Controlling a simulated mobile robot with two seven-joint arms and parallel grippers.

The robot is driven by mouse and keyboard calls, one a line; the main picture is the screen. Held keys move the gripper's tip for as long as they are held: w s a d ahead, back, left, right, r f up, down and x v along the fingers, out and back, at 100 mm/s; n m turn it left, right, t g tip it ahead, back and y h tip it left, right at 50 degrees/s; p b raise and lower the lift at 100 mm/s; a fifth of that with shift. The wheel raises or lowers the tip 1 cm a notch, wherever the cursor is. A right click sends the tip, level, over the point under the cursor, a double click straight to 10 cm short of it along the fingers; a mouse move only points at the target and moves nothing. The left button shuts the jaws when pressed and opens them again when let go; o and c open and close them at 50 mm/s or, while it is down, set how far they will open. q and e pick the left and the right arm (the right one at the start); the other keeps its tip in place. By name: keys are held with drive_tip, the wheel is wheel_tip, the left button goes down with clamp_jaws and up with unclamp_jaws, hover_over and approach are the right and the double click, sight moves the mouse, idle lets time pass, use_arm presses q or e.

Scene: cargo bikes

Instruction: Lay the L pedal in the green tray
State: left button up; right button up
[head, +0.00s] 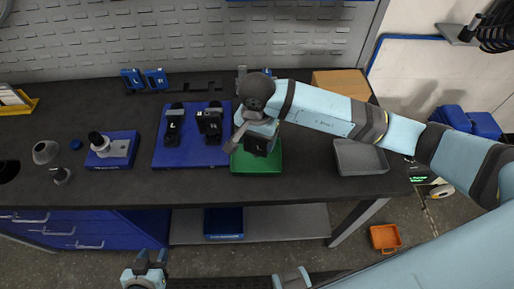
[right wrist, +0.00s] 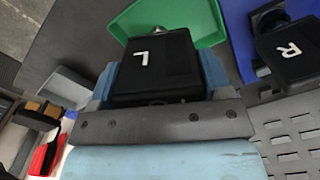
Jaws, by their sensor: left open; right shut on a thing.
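The black L pedal, marked with a white L (right wrist: 155,65), is between the fingers of my right gripper (right wrist: 155,80) in the right wrist view. In the head view my right gripper (head: 258,135) holds the pedal (head: 260,147) over the green tray (head: 256,168). The tray also shows beyond the pedal in the wrist view (right wrist: 206,22). I cannot tell whether the pedal touches the tray. The arm and gripper hide part of the tray. My left gripper (head: 145,272) is open and empty at the bottom of the head view, in front of the bench.
A blue mat (head: 190,158) with black parts lies left of the tray; an R pedal (right wrist: 290,50) is there. A grey tray (head: 360,158) and a cardboard box (head: 342,82) are to the right. A blue stand (head: 112,152) is further left.

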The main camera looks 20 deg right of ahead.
sight(257, 152)
wheel_tip(257, 152, down, 6)
drive_tip(key=shift+r+p, duration=0.15)
drive_tip(key=shift+p, duration=0.2)
drive_tip(key=shift+f, duration=0.2)
drive_tip(key=shift+f, duration=0.1)
drive_tip(key=shift+f+b, duration=0.15)
drive_tip(key=shift+b, duration=0.15)
drive_tip(key=o, duration=1)
